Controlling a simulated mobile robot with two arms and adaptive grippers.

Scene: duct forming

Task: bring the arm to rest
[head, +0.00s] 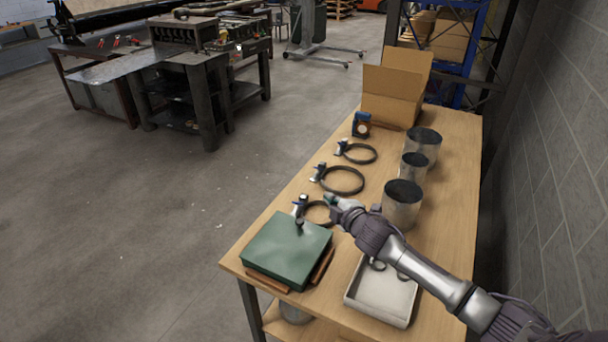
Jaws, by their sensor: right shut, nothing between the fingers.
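My right arm comes in from the lower right over the wooden table (450,150). My right gripper (328,201) is at its end, shut and empty, above the table near the closest clamp ring (318,222) and the back right corner of the green block (287,250). It partly hides that ring. I cannot tell how high it is above the table. My left gripper is not in view.
Two more clamp rings (342,180), several metal duct cylinders (402,204), a blue device (361,125) and an open cardboard box (396,88) stand farther back. A white tray (381,297) lies below my arm. A block wall (560,150) is at right.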

